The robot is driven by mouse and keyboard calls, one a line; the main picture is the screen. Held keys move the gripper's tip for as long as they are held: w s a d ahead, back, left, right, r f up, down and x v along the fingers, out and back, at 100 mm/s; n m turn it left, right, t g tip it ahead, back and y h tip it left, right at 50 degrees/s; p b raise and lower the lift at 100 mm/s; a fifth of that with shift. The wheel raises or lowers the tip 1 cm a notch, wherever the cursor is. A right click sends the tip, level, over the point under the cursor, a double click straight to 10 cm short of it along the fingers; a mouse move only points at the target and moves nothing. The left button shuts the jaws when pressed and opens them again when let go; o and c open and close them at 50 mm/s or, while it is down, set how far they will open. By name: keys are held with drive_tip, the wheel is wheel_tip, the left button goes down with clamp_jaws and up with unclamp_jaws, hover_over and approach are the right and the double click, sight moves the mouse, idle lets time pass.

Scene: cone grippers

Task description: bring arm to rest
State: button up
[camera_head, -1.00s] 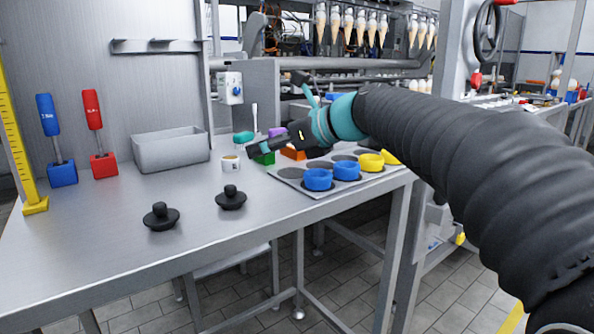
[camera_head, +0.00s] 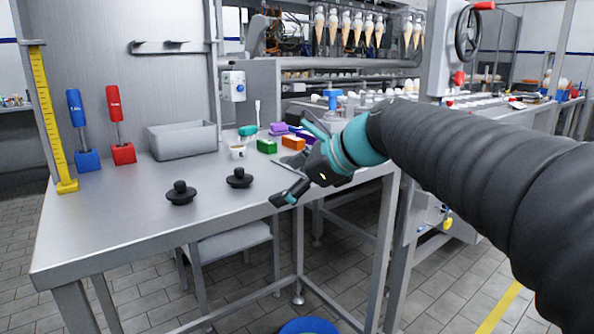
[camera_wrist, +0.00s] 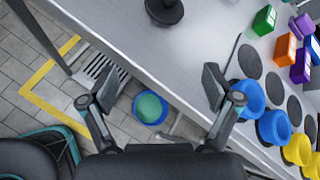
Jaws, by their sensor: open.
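My gripper (camera_head: 287,180) is open and empty at the front edge of the metal table (camera_head: 120,225), at the end of my black-sleeved arm. In the wrist view its two dark fingers (camera_wrist: 158,88) stand wide apart, over the table's edge and the floor. Blue rings (camera_wrist: 250,97) and yellow rings (camera_wrist: 297,150) sit on a grey board to the right of the fingers in the wrist view, apart from them. In the head view my arm and gripper hide most of that board and its rings.
Two black knobbed lids (camera_head: 181,193) lie on the table. A grey bin (camera_head: 183,141), a white cup (camera_head: 237,152), green (camera_head: 267,146) and orange (camera_head: 293,142) blocks, and blue- and red-handled tools (camera_head: 115,112) stand behind. A blue bucket (camera_head: 309,326) is on the floor. The table's front left is clear.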

drive_tip(key=s+d+f+n+h, duration=0.4)
drive_tip(key=s+d+f+n, duration=0.4)
drive_tip(key=s+f+n, duration=0.1)
drive_tip(key=s+d+f+n+g+h, duration=0.1)
drive_tip(key=s+d+f+n+h, duration=0.4)
drive_tip(key=s+d+f+n, duration=0.4)
drive_tip(key=s+f, duration=0.3)
drive_tip(key=s, duration=0.1)
drive_tip(key=shift+s+n, duration=0.25)
drive_tip(key=shift+n, duration=0.15)
